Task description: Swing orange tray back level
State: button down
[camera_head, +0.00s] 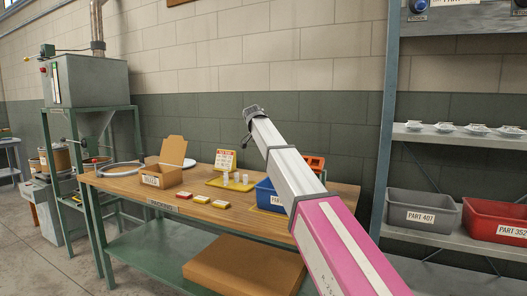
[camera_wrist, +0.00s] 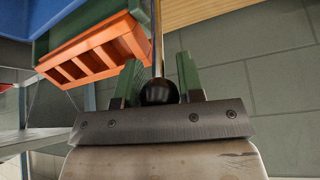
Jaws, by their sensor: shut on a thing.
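The orange tray (camera_wrist: 95,52) is at the upper left of the wrist view, with a row of compartments along its edge, and slants across the picture. In the head view, part of the orange tray (camera_head: 315,164) shows at the right end of the workbench, behind my arm. My gripper (camera_wrist: 158,90) has its two green fingers closed around a dark round knob (camera_wrist: 157,91) on a thin metal rod. The knob is beside the tray, to its right in the wrist view. My gripper is hidden behind my arm in the head view.
The wooden workbench (camera_head: 125,181) carries a blue bin (camera_head: 266,194), a cardboard box (camera_head: 165,174), a yellow stand (camera_head: 228,184) and small yellow-and-red boxes. A shelf rack (camera_head: 385,110) with grey (camera_head: 420,213) and red bins (camera_head: 492,220) stands at right. A wall is behind.

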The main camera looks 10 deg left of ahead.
jog(key=w, duration=0.2)
jog(key=w+d, duration=0.1)
jog(key=shift+w+d+f, duration=0.1)
jog(key=shift+w+f, duration=0.1)
jog(key=shift+f, duration=0.1)
jog(key=shift+s+f, duration=0.15)
jog(key=shift+s, duration=0.05)
dwell(0.9)
jog(key=c, duration=0.8)
grip_release()
jog(key=shift+w, duration=0.1)
jog(key=v, duration=0.9)
jog(key=shift+r, duration=0.3)
jog(key=shift+v, duration=0.8)
jog(key=shift+f, duration=0.15)
